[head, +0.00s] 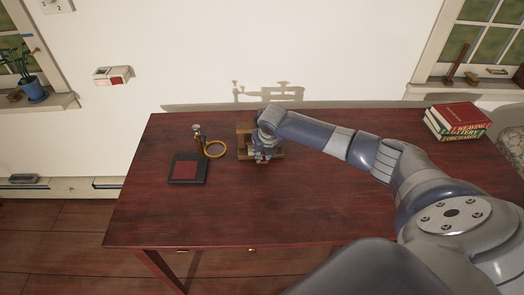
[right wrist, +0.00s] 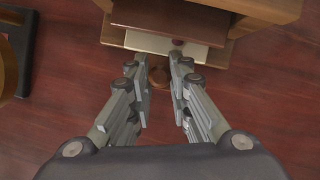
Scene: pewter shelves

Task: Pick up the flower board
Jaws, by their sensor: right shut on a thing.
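A wooden piece made of stacked boards (head: 245,139), which I take to be the flower board, stands near the back edge of the table. It is partly hidden behind my right gripper (head: 263,153). In the right wrist view its brown and pale layers (right wrist: 165,43) lie just beyond the fingertips. My right gripper (right wrist: 159,72) is shut on a small round brown part at its front. No flower pattern can be made out. My left gripper is not in view.
The dark red table (head: 300,205) is bare in the middle and front. A magnifier with a brass ring (head: 215,149) and a dark square pad (head: 188,168) are to the left. Several stacked books (head: 458,120) lie at the right. A wall is close behind.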

